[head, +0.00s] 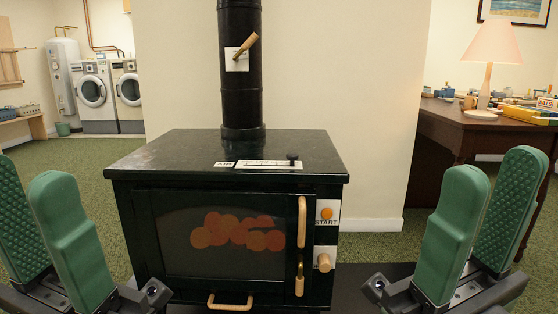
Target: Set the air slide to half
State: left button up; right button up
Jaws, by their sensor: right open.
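The air slide (268,164) is a pale strip with tick marks on the stove's top, near its front edge. An "AIR" label sits at its left end. Its small dark knob (292,157) stands close to the right end of the strip. My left gripper (29,178) is open and empty at the left edge, in front of and apart from the stove. My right gripper (495,172) is open and empty at the right, also well away from the knob.
The dark stove (130,190) has a glass door, a wooden door handle (302,222), a START button (326,214) and a wooden knob (324,262). A black flue (240,100) with a wooden damper handle (246,45) rises behind the slide. A desk (455,125) stands at right.

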aim_at(292, 157)
jog(key=i+z, duration=0.15)
jog(key=i, duration=0.75)
